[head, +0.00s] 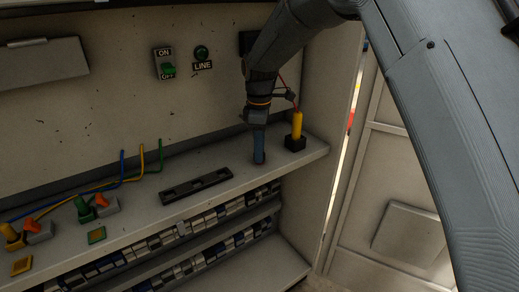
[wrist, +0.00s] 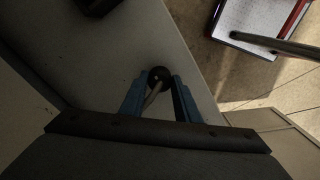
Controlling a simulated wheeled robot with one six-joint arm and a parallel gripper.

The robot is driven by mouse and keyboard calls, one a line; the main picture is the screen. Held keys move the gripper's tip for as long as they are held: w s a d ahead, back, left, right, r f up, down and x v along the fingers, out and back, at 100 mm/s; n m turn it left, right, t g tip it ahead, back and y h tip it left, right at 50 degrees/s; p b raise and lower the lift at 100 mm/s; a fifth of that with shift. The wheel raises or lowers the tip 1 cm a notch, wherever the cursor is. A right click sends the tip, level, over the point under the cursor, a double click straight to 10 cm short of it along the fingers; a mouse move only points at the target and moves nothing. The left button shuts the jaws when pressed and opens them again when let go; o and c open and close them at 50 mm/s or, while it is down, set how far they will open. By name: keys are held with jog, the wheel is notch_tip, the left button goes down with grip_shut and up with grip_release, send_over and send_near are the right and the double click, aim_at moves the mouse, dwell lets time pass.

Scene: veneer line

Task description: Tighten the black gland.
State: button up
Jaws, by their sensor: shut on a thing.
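My gripper (head: 259,158) points straight down at the right part of the shelf, with its blue fingers at the shelf top. In the wrist view, the fingertips (wrist: 158,80) are on both sides of a small round black gland (wrist: 159,73), shut on it. A thin grey cable or rod (wrist: 152,97) runs from the gland back between the fingers. In the head view the fingers hide the gland. How tight it sits cannot be seen.
A yellow handle (head: 297,123) stands upright in a black block (head: 295,143), just right of my gripper. A black slotted strip (head: 197,186) lies to the left. Coloured connectors (head: 84,210) and wires are further left. An ON/OFF switch (head: 164,63) and green LINE lamp (head: 201,53) are on the back panel.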

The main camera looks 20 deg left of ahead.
jog(key=m+p, duration=0.1)
jog(key=m, duration=0.5)
jog(key=shift+r, duration=0.1)
jog(key=m+p, duration=0.1)
jog(key=m, duration=0.4)
jog(key=shift+m+p, duration=0.3)
jog(key=shift+m, duration=0.1)
jog(key=m+p, duration=0.1)
jog(key=m, duration=0.5)
jog(key=m+p, duration=0.1)
jog(key=m, duration=0.4)
jog(key=shift+w+m, duration=0.1)
jog(key=shift+m, duration=0.2)
jog(key=o, duration=1)
jog(key=shift+o, duration=0.2)
